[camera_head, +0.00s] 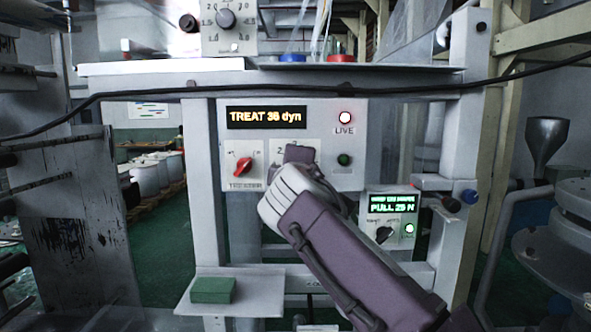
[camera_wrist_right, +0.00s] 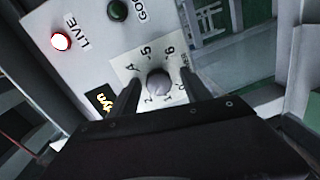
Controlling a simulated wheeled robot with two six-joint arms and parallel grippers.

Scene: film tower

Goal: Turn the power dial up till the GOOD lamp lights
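The power dial (camera_wrist_right: 159,82) is a round grey knob on a pale numbered plate in the right wrist view. My right gripper (camera_wrist_right: 160,92) has one finger on each side of it, with gaps showing; contact cannot be told. In the head view my right gripper (camera_head: 300,156) hides the knob. The GOOD lamp (camera_head: 344,159) is dark green and unlit; it also shows in the right wrist view (camera_wrist_right: 117,10). The display (camera_head: 266,117) reads TREAT and about 36 dyn. My left gripper is not in view.
A red treater switch (camera_head: 243,167) sits left of the dial. A small lit pull meter (camera_head: 391,217) is at lower right. A green block (camera_head: 213,290) lies on a shelf (camera_head: 262,290) below. A black cable (camera_head: 420,91) crosses above the panel.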

